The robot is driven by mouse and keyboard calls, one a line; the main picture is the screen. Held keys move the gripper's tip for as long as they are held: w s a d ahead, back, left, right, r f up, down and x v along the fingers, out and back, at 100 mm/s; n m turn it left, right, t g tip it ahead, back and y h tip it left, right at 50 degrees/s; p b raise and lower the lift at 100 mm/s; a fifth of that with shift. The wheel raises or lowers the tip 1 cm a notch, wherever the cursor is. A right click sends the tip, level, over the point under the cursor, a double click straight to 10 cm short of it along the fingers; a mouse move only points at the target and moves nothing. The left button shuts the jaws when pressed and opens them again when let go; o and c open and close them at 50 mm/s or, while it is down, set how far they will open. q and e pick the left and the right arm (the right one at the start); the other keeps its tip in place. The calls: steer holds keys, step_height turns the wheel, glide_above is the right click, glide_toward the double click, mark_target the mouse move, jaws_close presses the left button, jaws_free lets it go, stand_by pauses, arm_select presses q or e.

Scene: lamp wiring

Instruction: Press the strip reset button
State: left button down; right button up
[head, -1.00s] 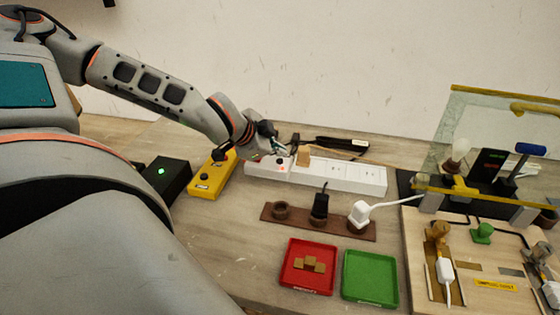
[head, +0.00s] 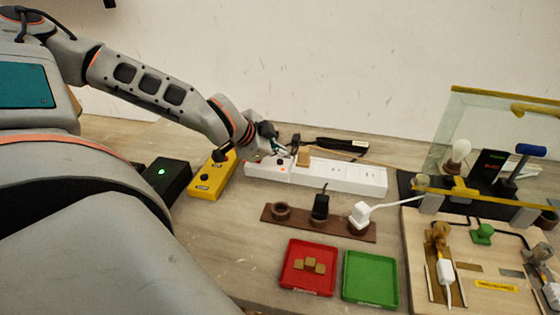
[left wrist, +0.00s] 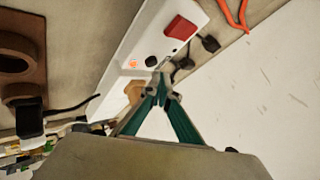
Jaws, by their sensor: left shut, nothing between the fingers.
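The white power strip (head: 345,178) lies along the back of the table. In the left wrist view its end (left wrist: 148,38) shows a red rocker switch (left wrist: 180,27), a lit orange-red lamp (left wrist: 131,63) and a small dark round button (left wrist: 151,61), which looks like the reset button. My left gripper (head: 284,151) is over the strip's left end. Its green fingers (left wrist: 160,75) are shut and empty, with the tips close to the dark button in the picture. I cannot tell whether they touch it. My right gripper is not in view.
A tan block (head: 303,158) sits at the strip, right of the gripper. A yellow box (head: 212,177) and a black box with a green light (head: 166,181) stand left. A brown socket holder (head: 340,226), red tray (head: 288,286) and green tray (head: 370,293) lie in front.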

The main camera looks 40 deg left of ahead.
arm_select(q)
steer(key=shift+f+b, duration=0.4)
steer(key=shift+f, duration=0.05)
stand_by(0.4)
steer(key=shift+f, duration=0.35)
stand_by(0.4)
stand_by(0.3)
steer(key=shift+r, duration=0.85)
